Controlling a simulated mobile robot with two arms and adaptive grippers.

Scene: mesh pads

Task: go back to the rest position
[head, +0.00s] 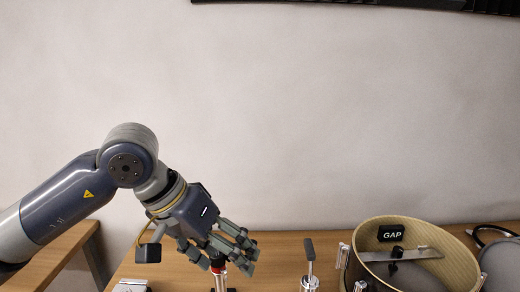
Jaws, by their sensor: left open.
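My left gripper (222,252) comes in from the left and hangs over the wooden table, its fingers pointing down and spread. Its fingers are around or just in front of a small upright piece with a red top (218,260); I cannot tell whether they touch it. The gripper is open. My right gripper is not in view.
A round drum-like container (462,262) with a GAP label stands at the right. A metal post with a dark flat top (310,262) stands left of it. A grey round pad (502,262) lies at the far right.

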